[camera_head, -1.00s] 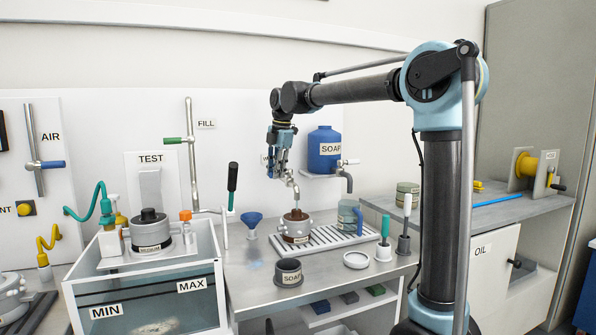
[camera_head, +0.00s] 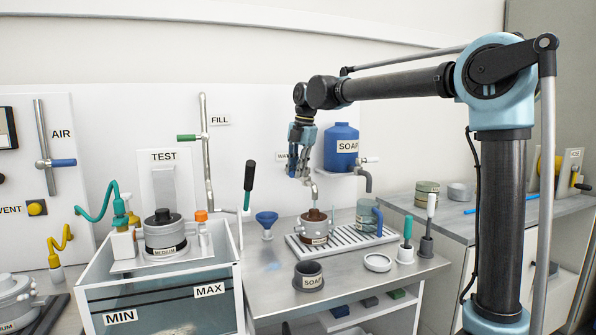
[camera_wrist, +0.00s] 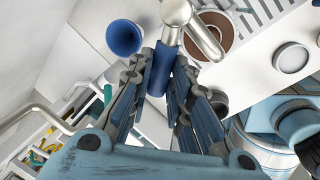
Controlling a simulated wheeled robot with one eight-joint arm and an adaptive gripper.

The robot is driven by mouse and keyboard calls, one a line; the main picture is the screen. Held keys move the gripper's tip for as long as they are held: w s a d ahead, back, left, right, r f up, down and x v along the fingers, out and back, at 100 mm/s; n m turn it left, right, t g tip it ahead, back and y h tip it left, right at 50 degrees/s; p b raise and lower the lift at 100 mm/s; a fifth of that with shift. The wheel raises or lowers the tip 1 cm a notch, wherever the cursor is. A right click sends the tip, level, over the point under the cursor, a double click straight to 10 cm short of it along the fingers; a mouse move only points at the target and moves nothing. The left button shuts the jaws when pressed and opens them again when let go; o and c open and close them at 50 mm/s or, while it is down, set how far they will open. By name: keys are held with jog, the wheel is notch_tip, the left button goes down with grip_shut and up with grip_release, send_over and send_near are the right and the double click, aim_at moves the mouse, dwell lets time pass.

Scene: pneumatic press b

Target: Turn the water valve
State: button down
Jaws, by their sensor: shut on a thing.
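The water valve is a metal tap with a blue handle. In the wrist view the blue handle (camera_wrist: 160,72) lies between my fingers, and the metal tap body (camera_wrist: 176,12) is just beyond them. My gripper (camera_wrist: 162,85) is shut on this handle. In the head view my gripper (camera_head: 301,168) is at the back wall, left of the blue soap tank, and hides the handle and part of the label. The curved metal spout (camera_head: 314,190) hangs below it, above a pot with brown contents (camera_head: 315,228). No water flow can be made out.
A blue funnel (camera_head: 266,221) is at the lower left. The pot stands on a slotted drain tray (camera_head: 345,241). A soap cup (camera_head: 308,275) and a white dish (camera_head: 377,262) are in front.

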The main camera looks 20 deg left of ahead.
jog(key=shift+w, duration=0.2)
jog(key=c, duration=1.5)
grip_release()
jog(key=shift+d, duration=0.1)
jog(key=shift+o, duration=0.2)
jog(key=shift+s, duration=0.1)
jog(key=shift+r, duration=0.1)
notch_tip(320, 180, up, 12)
jog(key=d, duration=0.2)
jog(key=shift+s+f, duration=0.2)
jog(key=shift+s, duration=0.1)
jog(key=shift+d, duration=0.1)
